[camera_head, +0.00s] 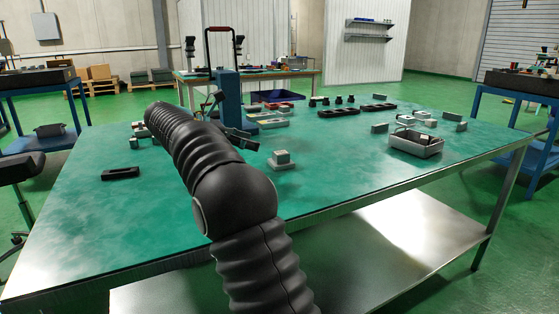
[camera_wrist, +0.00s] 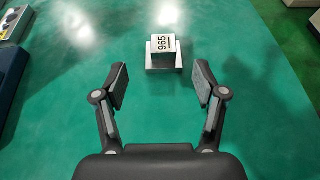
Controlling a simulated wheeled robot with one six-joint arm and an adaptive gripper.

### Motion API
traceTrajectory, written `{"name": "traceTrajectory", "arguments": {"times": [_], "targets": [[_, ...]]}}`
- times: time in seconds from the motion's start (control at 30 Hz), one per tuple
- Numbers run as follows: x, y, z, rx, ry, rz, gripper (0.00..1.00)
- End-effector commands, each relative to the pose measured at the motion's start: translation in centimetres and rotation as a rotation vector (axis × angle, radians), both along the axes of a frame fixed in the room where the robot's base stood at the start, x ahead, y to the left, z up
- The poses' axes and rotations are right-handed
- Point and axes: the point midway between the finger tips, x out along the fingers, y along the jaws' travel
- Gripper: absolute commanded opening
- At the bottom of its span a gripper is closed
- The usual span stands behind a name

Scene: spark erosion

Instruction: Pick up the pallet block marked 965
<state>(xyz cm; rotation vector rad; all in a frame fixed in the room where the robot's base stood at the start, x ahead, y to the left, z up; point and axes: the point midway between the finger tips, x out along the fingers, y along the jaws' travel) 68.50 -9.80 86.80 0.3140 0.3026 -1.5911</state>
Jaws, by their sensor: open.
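The pallet block marked 965 (camera_wrist: 163,44) is a small pale block with black digits on its face. It sits on a wider grey metal base (camera_wrist: 164,63) on the green tabletop. In the head view the block (camera_head: 282,156) stands near the middle of the table, right of my arm. My gripper (camera_wrist: 162,84) is open and empty in the wrist view. The block lies beyond the fingertips, roughly centred between them, and neither finger touches it.
A grey tray with parts (camera_head: 416,146) stands on the right of the table. A blue upright stand (camera_head: 229,95) rises behind the block's left. A black flat piece (camera_head: 120,174) lies at the left. The green surface around the block is clear.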

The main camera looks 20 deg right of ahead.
Motion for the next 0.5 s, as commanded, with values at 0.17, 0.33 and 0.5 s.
{"name": "traceTrajectory", "arguments": {"times": [0.17, 0.33, 0.5], "targets": [[-0.3, -2.7, -1.2, -0.001, 0.002, -0.004, 0.71], [-0.4, -5.5, -2.4, 0.0, 0.002, -0.004, 0.71], [-0.4, -7.3, -3.1, 0.001, 0.0, -0.003, 0.71]]}}
